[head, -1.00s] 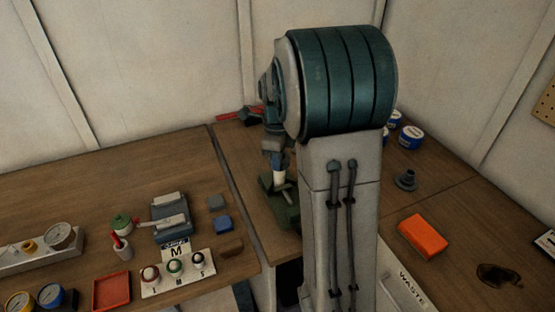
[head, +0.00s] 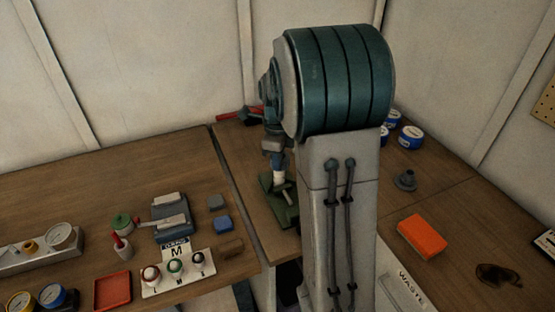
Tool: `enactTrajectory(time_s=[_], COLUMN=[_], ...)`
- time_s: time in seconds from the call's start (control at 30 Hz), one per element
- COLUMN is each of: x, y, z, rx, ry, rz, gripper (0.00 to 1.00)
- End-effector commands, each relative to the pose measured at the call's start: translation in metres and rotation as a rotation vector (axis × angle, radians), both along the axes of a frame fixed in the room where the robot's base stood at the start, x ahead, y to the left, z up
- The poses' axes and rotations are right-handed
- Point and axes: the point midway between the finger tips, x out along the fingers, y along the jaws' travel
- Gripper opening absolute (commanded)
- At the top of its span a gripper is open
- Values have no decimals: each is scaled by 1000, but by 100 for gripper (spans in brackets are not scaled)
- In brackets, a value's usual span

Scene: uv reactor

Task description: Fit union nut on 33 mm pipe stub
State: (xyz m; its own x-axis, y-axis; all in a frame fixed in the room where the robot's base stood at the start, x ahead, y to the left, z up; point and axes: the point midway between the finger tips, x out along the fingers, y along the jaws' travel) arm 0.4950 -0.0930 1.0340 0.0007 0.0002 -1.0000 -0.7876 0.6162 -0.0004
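The end of my arm reaches down behind my large teal and grey arm links, at the far bench. My gripper (head: 273,147) is small and dark there, and its fingers cannot be made out. Just below it is a blue part above a short white upright piece (head: 278,177), which may be the pipe stub. This stands over a green vise-like base (head: 279,205) with a light lever, partly hidden by my arm. I cannot pick out the union nut for certain. A dark grey flanged round part (head: 405,180) lies on the right bench.
On the right are an orange block (head: 422,236), blue-and-white tins (head: 411,138) and a dark stain (head: 498,275). A gap separates the benches.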

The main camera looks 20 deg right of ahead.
Motion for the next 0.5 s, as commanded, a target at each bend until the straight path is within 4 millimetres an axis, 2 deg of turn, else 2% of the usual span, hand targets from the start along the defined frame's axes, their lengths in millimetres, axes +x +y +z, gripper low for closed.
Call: enactTrajectory(time_s=[0.5], x=[0], y=[0], z=[-12], rx=[0], ry=[0], rz=[0], gripper=[0])
